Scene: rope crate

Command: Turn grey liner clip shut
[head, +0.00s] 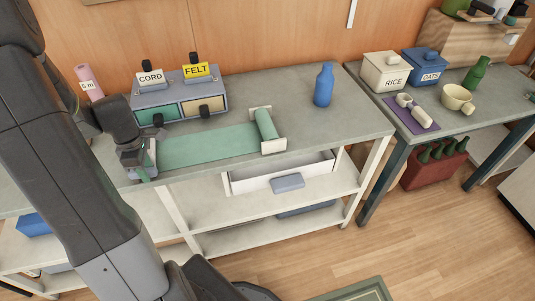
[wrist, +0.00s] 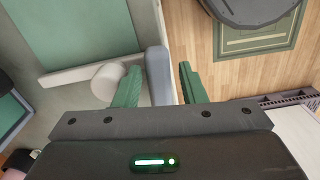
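A blue-grey upright bar (wrist: 158,75), which looks like the grey liner clip, stands at the table's edge in the wrist view. My gripper (wrist: 160,80) is open, with one green finger on each side of this bar and a small gap on both sides. A pale round knob or roller end (wrist: 106,76) is beside the left finger. In the head view my gripper (head: 143,168) is at the left end of a green strip (head: 208,146). It hides most of the clip there, and how far the clip is turned cannot be told.
The green strip runs right to a roll in a white holder (head: 274,146). Behind it stands a box with drawers (head: 178,102) labelled CORD and FELT, and a pink roll (head: 89,82). A blue bottle (head: 324,85) stands right. An open white drawer (head: 283,172) juts out below.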

